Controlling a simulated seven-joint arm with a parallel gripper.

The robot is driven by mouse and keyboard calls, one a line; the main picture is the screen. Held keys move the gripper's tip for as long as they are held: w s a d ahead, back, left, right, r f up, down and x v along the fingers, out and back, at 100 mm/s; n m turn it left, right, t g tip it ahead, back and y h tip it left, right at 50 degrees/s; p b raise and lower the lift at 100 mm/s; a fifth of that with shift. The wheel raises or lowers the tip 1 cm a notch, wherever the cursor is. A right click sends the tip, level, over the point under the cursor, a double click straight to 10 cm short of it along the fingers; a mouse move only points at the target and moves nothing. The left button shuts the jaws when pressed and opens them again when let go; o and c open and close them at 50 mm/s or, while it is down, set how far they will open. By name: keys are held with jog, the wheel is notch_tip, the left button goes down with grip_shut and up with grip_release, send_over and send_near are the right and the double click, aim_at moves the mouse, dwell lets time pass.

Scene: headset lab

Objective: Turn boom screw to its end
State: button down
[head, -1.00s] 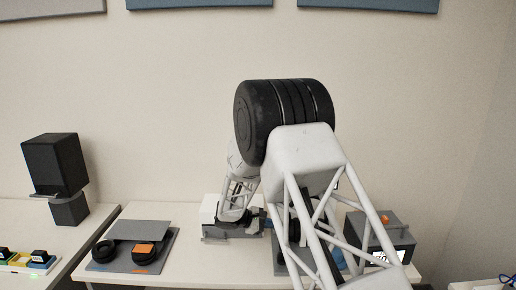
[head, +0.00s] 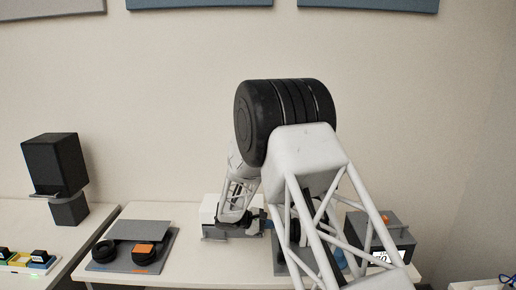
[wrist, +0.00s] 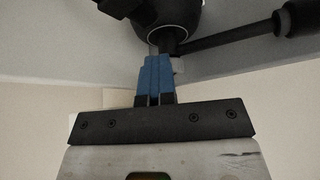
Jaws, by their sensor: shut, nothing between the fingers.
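My gripper (wrist: 158,62) has blue fingers pressed together in the wrist view, with nothing seen between them. The fingertips sit just below a dark round body (wrist: 176,14) with a pale ring, where a short dark stem points down. A dark rod, the boom by its look (wrist: 232,38), runs from there to the right and ends in a thicker dark cylinder (wrist: 300,17). A small pale piece (wrist: 179,65) shows right beside the fingers. I cannot tell for sure which part is the boom screw, or whether the fingers touch it. In the head view my arm hides most of the work spot.
A white box (head: 210,208) stands behind my wrist. A grey box with an orange button and display (head: 390,232) stands right. A black speaker-like block (head: 55,163) is far left.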

jog(key=shift+s+d+f, duration=0.35)
jog(key=shift+s+f, duration=0.05)
jog(key=shift+s, duration=0.2)
jog(key=shift+s+f, duration=0.4)
jog(key=shift+f, duration=0.1)
jog(key=shift+s+f, duration=0.1)
jog(key=shift+f, duration=0.15)
jog(key=shift+s+r, duration=0.2)
jog(key=shift+r, duration=0.25)
jog(key=a, duration=0.6)
jog(key=shift+w+a+r, duration=0.15)
jog(key=shift+a+r, duration=0.15)
jog(key=shift+r, duration=0.05)
dwell(0.6)
